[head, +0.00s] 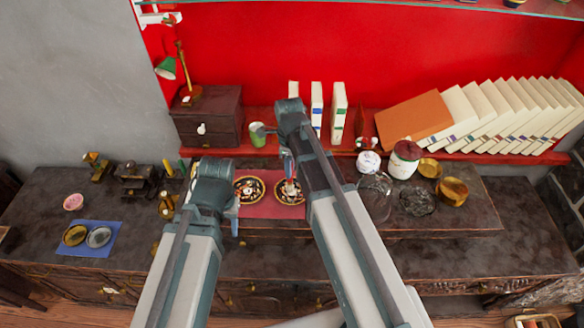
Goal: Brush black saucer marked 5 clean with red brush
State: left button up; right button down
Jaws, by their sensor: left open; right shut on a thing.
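Two dark saucers with gold rims and pale patterns lie side by side on a red mat (270,210), a left saucer (249,190) and a right saucer (289,198). I cannot read a number on either. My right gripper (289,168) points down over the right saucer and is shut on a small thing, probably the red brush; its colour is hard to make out. Its pale lower end (291,187) appears at the saucer's middle; I cannot tell whether it touches. My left gripper (235,214) is open, low beside the left saucer; its fingers are mostly hidden by its wrist.
A green cup (257,134) and a wooden box (207,116) stand behind. White jars (404,160), glass dishes and gold bowls (453,191) stand at right. A blue mat (90,239) with two small dishes lies at left. Books (500,120) line the red shelf.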

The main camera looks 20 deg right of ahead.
jog(key=shift+s+d+f, duration=0.15)
jog(key=shift+s+d, duration=0.25)
jog(key=shift+s, duration=0.4)
notch_tip(320, 180, up, 6)
jog(key=p, duration=0.5)
jog(key=shift+p, duration=0.4)
notch_tip(320, 180, up, 3)
jog(key=p, duration=0.3)
dwell(0.6)
